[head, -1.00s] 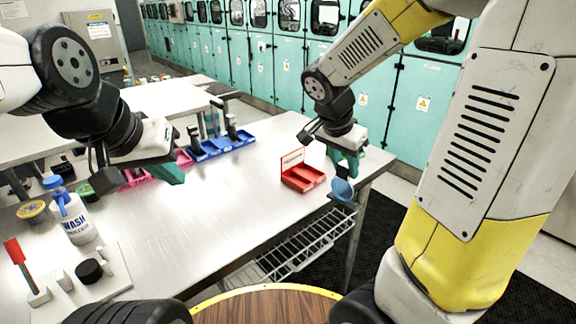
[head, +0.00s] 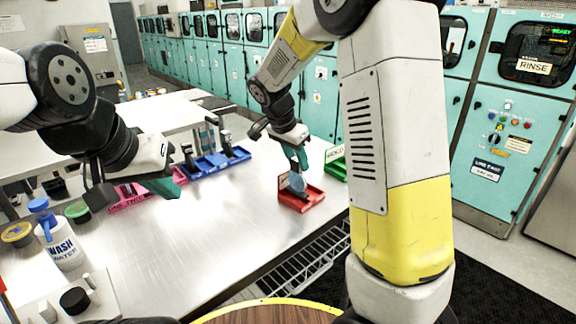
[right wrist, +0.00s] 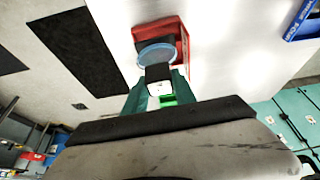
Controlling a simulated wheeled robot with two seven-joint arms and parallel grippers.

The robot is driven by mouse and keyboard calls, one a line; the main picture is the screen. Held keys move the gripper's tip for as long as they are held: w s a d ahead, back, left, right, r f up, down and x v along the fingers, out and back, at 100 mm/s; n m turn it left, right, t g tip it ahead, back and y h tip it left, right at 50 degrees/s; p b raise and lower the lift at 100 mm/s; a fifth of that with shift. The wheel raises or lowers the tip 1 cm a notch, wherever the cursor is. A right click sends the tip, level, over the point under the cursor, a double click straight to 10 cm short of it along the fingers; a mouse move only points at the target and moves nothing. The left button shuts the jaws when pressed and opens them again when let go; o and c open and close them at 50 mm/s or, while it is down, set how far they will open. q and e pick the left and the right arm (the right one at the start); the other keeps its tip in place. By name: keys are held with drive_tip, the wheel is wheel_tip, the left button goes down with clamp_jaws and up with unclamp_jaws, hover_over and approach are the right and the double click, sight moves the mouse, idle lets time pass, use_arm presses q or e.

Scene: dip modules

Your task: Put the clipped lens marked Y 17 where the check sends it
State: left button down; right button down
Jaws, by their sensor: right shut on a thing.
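The blue round lens (head: 297,183) hangs from my right gripper (head: 300,167), which is shut on its clip. The lens overlaps the red tray (head: 306,203) in the head view; I cannot tell whether they touch. In the right wrist view the lens (right wrist: 155,52) shows beyond the dark clip (right wrist: 158,73), in front of the red tray (right wrist: 183,55). No Y 17 mark is readable. My left gripper (head: 168,187) is over the table's left part, near the pink tray, with nothing seen in it; its jaw gap is not clear.
A green tray (head: 336,168) stands right of the red one. Blue trays (head: 218,161) and a pink tray (head: 127,200) lie at the back left. A wash bottle (head: 60,240) and lidded jars stand at left. The table's middle (head: 215,225) is clear.

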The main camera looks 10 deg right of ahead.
sight(295, 170)
drive_tip(key=shift+w+a, duration=0.25)
drive_tip(key=shift+w, duration=0.1)
drive_tip(key=shift+f, duration=1.8)
drive_tip(key=shift+f, duration=0.1)
drive_tip(key=c, duration=1)
unclamp_jaws()
